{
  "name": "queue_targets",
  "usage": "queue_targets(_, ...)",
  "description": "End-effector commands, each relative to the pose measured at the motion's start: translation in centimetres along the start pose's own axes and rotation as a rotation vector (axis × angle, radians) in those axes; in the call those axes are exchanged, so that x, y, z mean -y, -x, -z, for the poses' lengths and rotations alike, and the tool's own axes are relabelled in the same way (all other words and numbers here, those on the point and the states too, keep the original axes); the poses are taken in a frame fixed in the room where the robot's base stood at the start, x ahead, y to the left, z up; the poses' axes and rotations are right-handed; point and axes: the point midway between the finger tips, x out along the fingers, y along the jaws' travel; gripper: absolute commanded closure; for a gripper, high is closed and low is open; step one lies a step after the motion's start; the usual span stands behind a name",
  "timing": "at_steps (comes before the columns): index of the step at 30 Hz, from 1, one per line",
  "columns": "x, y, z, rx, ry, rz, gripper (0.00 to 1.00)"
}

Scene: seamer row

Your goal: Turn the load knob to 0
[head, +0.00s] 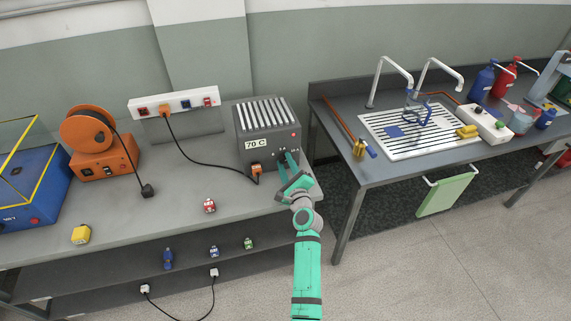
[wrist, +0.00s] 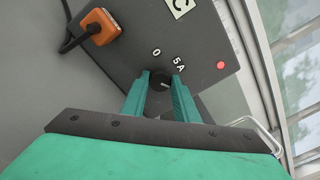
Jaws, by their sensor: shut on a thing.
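The load knob (wrist: 160,82) is a small dark round knob with a light pointer line, on the front of the grey load box (head: 264,130). The marks "0" and "5A" are printed above it in the wrist view, with 0 to the left. The pointer line seems to lie toward the right, not at the 0, but it is small. My gripper (head: 287,156) reaches the front of the box. In the wrist view its two green fingers (wrist: 160,88) stand either side of the knob, shut on it. The fingers hide the knob's lower sides.
An orange plug (wrist: 101,26) with a black cable sits in the box front left of the knob. A red lamp (wrist: 221,65) is on the right. The box bears a "70 C" label (head: 256,144). A sink bench (head: 400,170) stands to the right across a gap.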

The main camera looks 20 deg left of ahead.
Motion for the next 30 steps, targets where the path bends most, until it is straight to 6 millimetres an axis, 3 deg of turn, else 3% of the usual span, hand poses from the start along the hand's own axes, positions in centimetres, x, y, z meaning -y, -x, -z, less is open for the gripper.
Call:
queue_targets(8,-0.16,0.01,0.11,-0.002,0.153,-0.002,0.95)
queue_targets(30,-0.07,0.06,0.23,-0.003,0.847,-0.003,0.95)
